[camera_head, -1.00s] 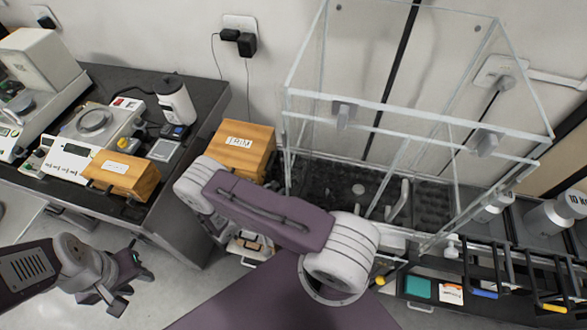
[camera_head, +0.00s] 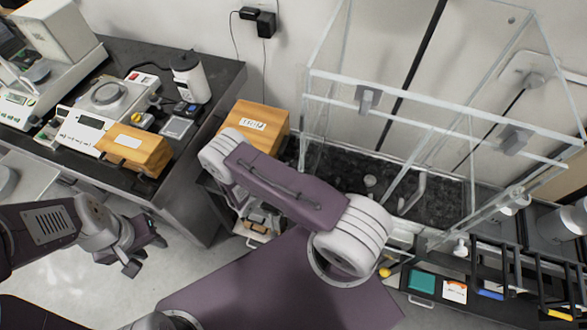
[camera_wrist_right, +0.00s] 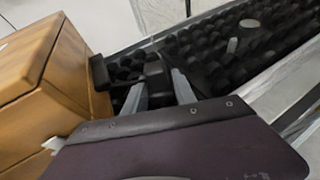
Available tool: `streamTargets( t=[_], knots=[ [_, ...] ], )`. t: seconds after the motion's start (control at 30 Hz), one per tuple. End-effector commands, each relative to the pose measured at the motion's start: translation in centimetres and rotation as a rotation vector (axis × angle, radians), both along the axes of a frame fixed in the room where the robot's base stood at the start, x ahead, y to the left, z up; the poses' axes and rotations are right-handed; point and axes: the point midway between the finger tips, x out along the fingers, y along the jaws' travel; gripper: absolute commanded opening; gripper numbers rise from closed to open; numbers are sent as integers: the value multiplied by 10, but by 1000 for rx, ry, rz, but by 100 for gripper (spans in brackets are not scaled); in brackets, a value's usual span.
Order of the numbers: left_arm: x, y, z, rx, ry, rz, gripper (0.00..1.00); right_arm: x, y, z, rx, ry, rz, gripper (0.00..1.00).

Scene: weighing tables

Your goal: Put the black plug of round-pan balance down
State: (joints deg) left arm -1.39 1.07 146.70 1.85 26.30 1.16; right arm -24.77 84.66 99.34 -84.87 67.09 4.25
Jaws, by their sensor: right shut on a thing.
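My right gripper (camera_wrist_right: 158,84) is shut on a small black thing (camera_wrist_right: 154,72), which looks like the black plug, in the right wrist view. The held thing is beside the wooden box and in front of dark bumpy foam; contact with either is unclear. In the head view my right arm hides this gripper. The round-pan balance (camera_head: 88,128) stands on the left table, its round pan (camera_head: 109,96) on top. My left gripper (camera_head: 143,252) is empty, fingers apart, low at the left over the floor.
A wooden box (camera_head: 262,122) stands left of the glass enclosure (camera_head: 440,112) with its dark foam floor. Another wooden box (camera_head: 140,152) sits before the balance. Black adapters (camera_head: 265,23) hang at the wall outlet.

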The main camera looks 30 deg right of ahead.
Motion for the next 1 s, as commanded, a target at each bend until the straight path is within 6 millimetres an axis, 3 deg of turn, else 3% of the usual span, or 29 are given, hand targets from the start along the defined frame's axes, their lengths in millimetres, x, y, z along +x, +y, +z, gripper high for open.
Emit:
streamTargets(
  t=[0.03,0.07,0.57,0.77,1.0],
  knots=[
    [0,0,-2,0,0,0,36,0,0,-2,0,0,0,35],
    [0,0,-1,0,0,-1,36,0,0,-1,0,0,0,41],
    [0,0,7,0,0,0,36,0,0,7,-1,-1,-1,41],
    [0,0,2,0,0,0,36,-8,30,17,1,-2,6,41],
    [0,0,-3,0,0,0,36,-25,80,38,1,-2,6,41]
  ],
)
